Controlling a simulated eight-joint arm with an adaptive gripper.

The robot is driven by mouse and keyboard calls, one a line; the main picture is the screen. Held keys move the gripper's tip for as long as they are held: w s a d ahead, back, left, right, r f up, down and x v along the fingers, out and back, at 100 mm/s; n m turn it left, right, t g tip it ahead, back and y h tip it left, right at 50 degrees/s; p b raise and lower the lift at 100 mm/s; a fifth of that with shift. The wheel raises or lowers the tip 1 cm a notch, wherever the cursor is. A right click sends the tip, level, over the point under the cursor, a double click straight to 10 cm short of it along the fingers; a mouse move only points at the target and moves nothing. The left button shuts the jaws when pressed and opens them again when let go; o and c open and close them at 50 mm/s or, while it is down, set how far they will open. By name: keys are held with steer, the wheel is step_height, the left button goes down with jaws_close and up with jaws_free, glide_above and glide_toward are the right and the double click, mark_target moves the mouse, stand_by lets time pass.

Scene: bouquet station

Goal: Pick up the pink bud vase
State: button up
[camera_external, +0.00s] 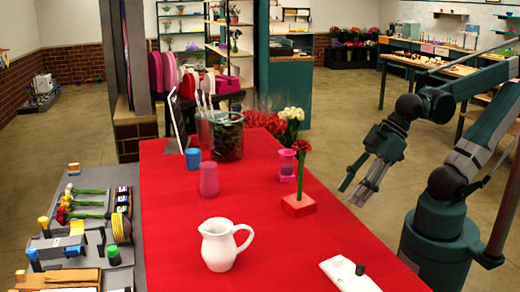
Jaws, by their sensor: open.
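A plain pink tapered vessel (209,180), which looks like the pink bud vase, stands upright on the red-covered table (180,225), left of its middle. A second pink item (287,173), narrower at its middle and paler there, stands farther right; its exact kind is too small to tell. My gripper (350,195) is open and empty over the table's right edge, its fingers pointing down and left. It is well to the right of both pink items and touches neither.
A red flower in a red block (298,204) stands between my gripper and the pink vessel. A white pitcher (222,246) is in front, a blue cup (193,159) and dark glass jar (227,138) behind. A white cloth (345,274) lies front right.

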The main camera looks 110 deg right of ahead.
step_height(320, 180, up, 25)
steer(key=m+g+h+p, duration=0.5)
steer(key=m+p, duration=1)
steer(key=p, duration=0.9)
glide_above(287, 167)
steer(key=s+a, duration=0.1)
step_height(287, 167, down, 17)
steer(key=g, duration=0.1)
steer(key=shift+s+f+y, duration=0.2)
steer(key=shift+f+y, duration=0.2)
steer(key=shift+f, duration=0.1)
steer(key=shift+x, duration=1.3)
steer(key=shift+f, duration=0.1)
